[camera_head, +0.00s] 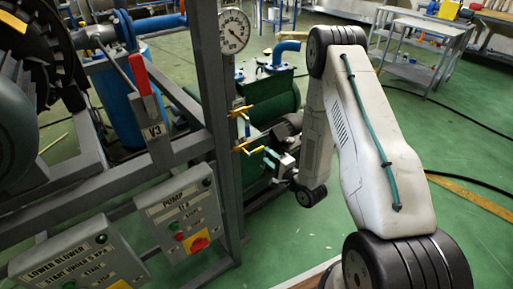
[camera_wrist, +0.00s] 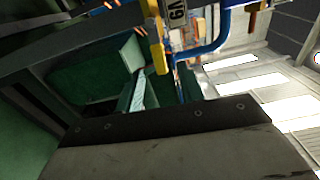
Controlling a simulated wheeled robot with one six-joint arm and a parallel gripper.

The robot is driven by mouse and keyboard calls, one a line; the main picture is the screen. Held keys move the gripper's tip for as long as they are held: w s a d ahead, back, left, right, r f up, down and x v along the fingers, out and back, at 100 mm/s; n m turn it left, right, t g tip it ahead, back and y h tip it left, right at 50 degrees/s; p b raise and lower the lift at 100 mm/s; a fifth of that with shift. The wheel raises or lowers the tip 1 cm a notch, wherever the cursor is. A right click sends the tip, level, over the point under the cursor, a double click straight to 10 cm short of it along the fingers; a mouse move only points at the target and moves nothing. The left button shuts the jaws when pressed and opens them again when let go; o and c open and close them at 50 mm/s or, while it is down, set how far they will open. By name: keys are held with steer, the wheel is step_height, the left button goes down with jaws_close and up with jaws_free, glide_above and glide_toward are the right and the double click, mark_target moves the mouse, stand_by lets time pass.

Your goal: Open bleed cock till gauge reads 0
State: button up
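The round white gauge (camera_head: 234,31) is fixed to the grey frame post at top centre in the head view; its reading is too small to tell. Below it, two small brass-yellow cocks stick out from the post, an upper one (camera_head: 243,111) and a lower one (camera_head: 247,146); I cannot tell which is the bleed cock. My gripper (camera_head: 271,161) is just right of and slightly below the lower cock, seemingly apart from it. In the wrist view a yellow lever (camera_wrist: 160,57) hangs beside a tag (camera_wrist: 178,14) past my gripper's body.
A red-handled lever marked V3 (camera_head: 140,75) stands at left. A pump switch box (camera_head: 183,217) and a lower blower box (camera_head: 80,260) hang on the frame. Green machinery (camera_head: 265,95) stands behind the post. A grey trolley (camera_head: 415,50) is at back right, with open green floor around it.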

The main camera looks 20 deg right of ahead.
mark_target(260, 150)
steer(key=x, duration=0.8)
steer(key=shift+s, duration=0.1)
steer(key=shift+c, duration=0.4)
jaws_close()
